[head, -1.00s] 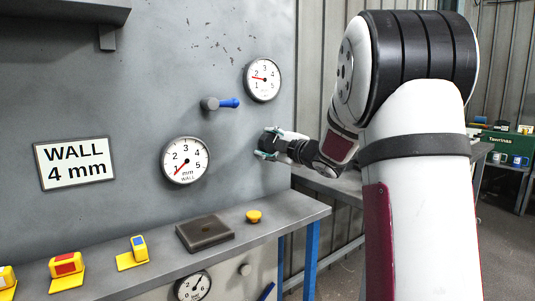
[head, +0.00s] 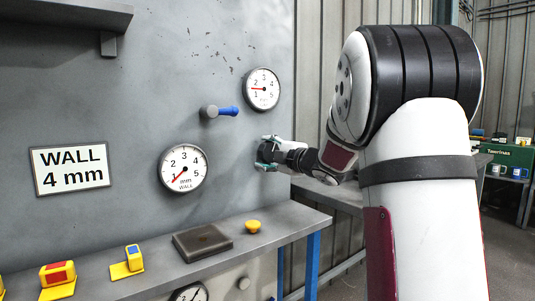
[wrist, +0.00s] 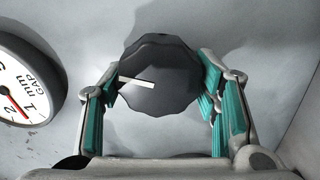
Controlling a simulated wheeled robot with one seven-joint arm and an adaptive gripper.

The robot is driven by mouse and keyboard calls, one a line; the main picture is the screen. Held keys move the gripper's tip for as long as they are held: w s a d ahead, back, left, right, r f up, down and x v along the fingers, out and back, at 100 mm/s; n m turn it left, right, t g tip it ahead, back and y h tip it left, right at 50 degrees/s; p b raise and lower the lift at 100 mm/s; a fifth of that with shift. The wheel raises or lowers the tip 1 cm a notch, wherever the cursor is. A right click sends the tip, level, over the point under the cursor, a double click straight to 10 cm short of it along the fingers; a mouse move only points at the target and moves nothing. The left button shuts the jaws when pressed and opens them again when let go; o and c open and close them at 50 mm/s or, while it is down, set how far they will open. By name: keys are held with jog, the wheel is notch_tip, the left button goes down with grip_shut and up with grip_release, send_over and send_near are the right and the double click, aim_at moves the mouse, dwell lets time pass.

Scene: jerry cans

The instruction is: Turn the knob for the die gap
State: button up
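A dark knob (wrist: 160,75) with a scalloped rim and a white pointer mark sits on the grey panel in the wrist view. The mark points left and slightly up. My gripper (wrist: 160,88) has its teal-padded fingers on both sides of the knob, apparently touching it. The upper dial (head: 262,89) in the head view also reads about 1.
A "mm WALL" dial (head: 183,167), a blue-handled lever (head: 222,111) and a "WALL 4 mm" sign (head: 70,168) are on the panel. The shelf below (head: 290,222) holds a yellow button (head: 253,226), a dark block (head: 202,243) and yellow blocks (head: 128,263).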

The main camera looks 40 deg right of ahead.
jog(key=shift+o, duration=0.5)
jog(key=shift+s, duration=0.15)
jog(key=s, duration=1.1)
jog(key=shift+s+d, duration=0.25)
jog(key=shift+s, duration=0.1)
